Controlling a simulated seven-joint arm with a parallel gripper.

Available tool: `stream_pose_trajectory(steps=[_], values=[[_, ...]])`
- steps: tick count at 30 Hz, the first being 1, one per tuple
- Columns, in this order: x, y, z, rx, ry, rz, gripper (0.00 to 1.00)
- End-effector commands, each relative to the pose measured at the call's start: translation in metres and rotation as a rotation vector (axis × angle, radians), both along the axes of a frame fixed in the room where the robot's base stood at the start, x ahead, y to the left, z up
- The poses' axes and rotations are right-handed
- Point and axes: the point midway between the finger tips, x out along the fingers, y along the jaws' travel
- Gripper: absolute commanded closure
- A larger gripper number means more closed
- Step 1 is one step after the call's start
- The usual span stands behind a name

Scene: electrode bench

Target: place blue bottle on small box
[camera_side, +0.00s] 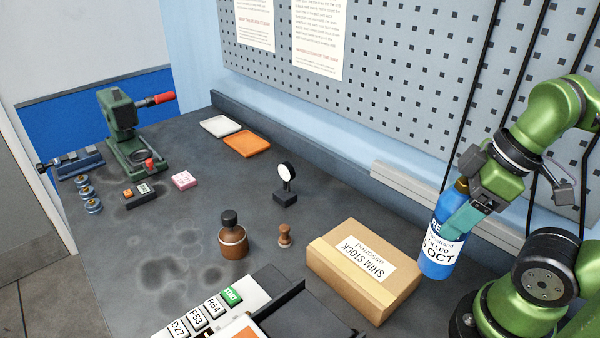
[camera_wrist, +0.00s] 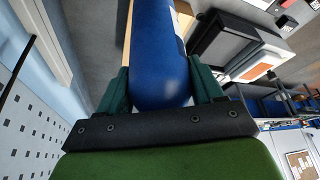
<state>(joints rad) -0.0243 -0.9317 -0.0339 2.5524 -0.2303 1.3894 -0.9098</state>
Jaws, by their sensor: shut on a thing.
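The blue bottle (camera_side: 439,247) with a white label is upright in the side view, at the right of the box. My gripper (camera_side: 462,218) is shut on it around its body. In the wrist view the blue bottle (camera_wrist: 160,60) lies between the two teal fingers of my gripper (camera_wrist: 160,88). The small box (camera_side: 340,284) is brown cardboard, labelled "SHIM STOCK", and sits on the bench. The bottle's lower part is beside the box's right end; I cannot tell whether its base touches the bench.
A brown bottle (camera_side: 233,240) and a small wooden piece (camera_side: 285,236) stand left of the box. A dial gauge (camera_side: 285,184) stands behind them. A device with a green START button (camera_side: 231,295) is in front. A grey rail (camera_side: 440,200) runs along the pegboard wall behind.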

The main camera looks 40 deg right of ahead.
Motion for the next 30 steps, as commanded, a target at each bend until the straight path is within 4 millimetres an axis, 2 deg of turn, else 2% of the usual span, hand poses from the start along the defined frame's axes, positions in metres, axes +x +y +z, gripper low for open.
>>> stream_pose_trajectory(steps=[5,21,25,30], values=[[0.021,0.005,-0.002,-0.002,0.005,-0.006,1.0],[0.129,0.027,-0.012,0.001,0.003,-0.007,1.0],[0.147,0.031,-0.013,0.0,-0.001,-0.007,1.0],[0.155,0.033,-0.017,0.0,-0.001,-0.008,1.0]])
